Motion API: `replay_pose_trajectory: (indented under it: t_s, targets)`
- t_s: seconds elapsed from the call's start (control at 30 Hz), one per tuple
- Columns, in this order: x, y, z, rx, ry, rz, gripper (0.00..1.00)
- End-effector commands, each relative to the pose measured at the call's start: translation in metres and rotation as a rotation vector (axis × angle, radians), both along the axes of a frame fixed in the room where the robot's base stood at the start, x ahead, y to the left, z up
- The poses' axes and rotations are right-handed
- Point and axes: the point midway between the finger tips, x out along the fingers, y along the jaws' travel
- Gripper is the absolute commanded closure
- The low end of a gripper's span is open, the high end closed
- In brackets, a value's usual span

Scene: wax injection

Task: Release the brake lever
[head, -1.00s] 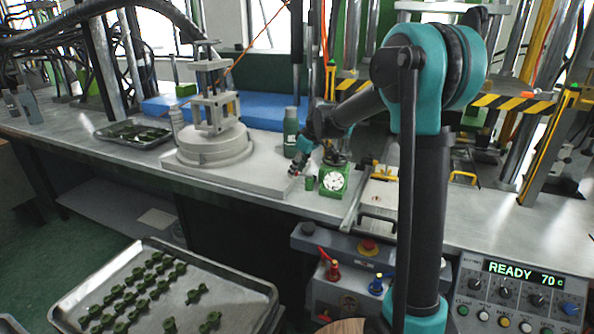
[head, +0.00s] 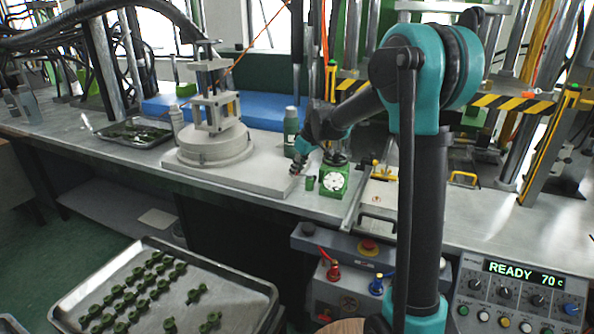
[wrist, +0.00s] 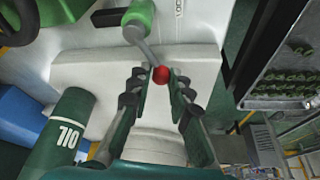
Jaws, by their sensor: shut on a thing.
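The brake lever shows in the wrist view as a grey metal rod with a red ball knob (wrist: 161,75) at its end, coming out of a green housing (wrist: 141,14). My gripper (wrist: 157,76) has its dark fingers on either side of the red knob and is shut on it. In the head view my gripper (head: 298,168) is small, low beside the front right corner of the pale machine base (head: 245,174). The knob is mostly hidden there by the fingers.
A green oil bottle (head: 291,131) stands close behind my gripper, and also shows in the wrist view (wrist: 70,132). A green box with a dial (head: 334,181) is just right. A tray of green parts (head: 262,296) lies at lower left.

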Motion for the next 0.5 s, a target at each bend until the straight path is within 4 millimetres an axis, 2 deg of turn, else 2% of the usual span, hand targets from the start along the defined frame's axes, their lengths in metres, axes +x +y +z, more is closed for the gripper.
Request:
replay_pose_trajectory:
  t_s: [0.3, 0.5]
  targets:
    - [0.011, 0.0, 0.0, -0.001, 0.001, -0.265, 1.0]
    - [0.015, -0.001, 0.0, -0.001, 0.001, -0.328, 1.0]
